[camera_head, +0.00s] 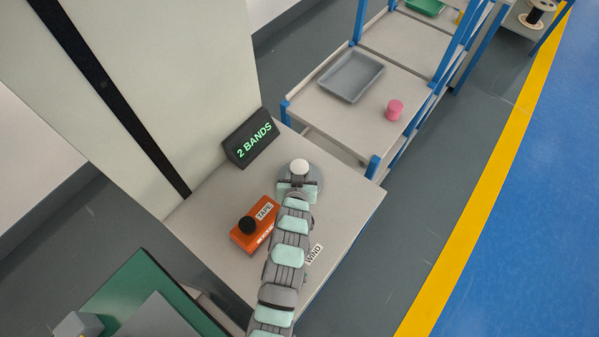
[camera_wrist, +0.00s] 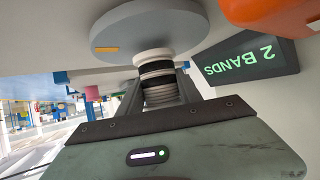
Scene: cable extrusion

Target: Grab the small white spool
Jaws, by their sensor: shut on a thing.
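The small white spool (camera_head: 300,166) shows as a round white top over a grey round plate (camera_head: 317,178) on the bench. In the wrist view, which is upside down, the spool (camera_wrist: 153,56) has a white flange, dark bands and a ribbed lower part, and stands at the plate (camera_wrist: 112,32). My gripper (camera_head: 298,184) is shut on the spool. In the wrist view its fingers (camera_wrist: 166,92) lie on either side of the spool's body, partly hidden by the wrist housing. I cannot tell whether the spool touches the plate.
A sign reading "2 BANDS" (camera_head: 250,138) stands behind the plate. An orange box (camera_head: 245,236) with a black knob and a "TAPE" label sits left of my arm. A blue-framed rack beyond holds a grey tray (camera_head: 351,76) and a pink cylinder (camera_head: 394,110).

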